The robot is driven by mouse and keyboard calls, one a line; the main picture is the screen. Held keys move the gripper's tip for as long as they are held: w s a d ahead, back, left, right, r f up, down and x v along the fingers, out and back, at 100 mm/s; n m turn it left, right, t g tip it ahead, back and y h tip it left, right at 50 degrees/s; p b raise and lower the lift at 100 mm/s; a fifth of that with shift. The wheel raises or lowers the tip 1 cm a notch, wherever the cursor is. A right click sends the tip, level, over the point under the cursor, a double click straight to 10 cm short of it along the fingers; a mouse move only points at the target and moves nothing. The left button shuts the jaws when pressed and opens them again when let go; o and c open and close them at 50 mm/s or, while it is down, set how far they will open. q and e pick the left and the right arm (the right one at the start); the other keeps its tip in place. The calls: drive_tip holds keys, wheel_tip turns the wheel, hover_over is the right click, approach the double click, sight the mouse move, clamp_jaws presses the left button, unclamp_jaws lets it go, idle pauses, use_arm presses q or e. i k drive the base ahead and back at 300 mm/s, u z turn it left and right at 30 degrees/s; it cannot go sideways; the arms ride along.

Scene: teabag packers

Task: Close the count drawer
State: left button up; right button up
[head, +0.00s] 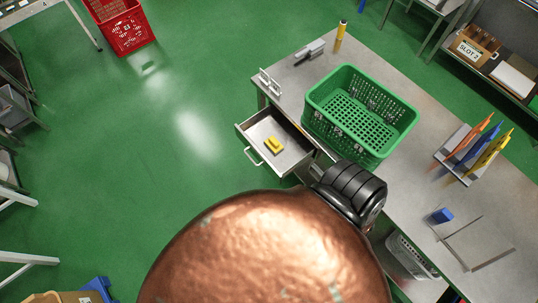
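The count drawer (282,158) is a grey metal drawer, pulled out from the left side of the steel workbench (395,185). A small bar handle (253,156) sits on its front panel. A yellow object (274,145) lies inside on the drawer floor. A large copper-coloured rounded surface with a black ribbed part fills the bottom middle of the head view and ends just below the drawer. It hides part of the bench side. Neither of my grippers shows, and nothing is seen touching the drawer or its handle.
A green basket (362,150) stands on the bench beside the drawer. A rack with coloured upright pieces (458,170) and a blue block (442,215) are farther right. A red crate (134,36) stands on the floor at the top left. The green floor left of the drawer is clear.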

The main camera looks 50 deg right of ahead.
sight(253, 132)
drive_tip(key=k, duration=0.25)
drive_tip(key=z, duration=0.95)
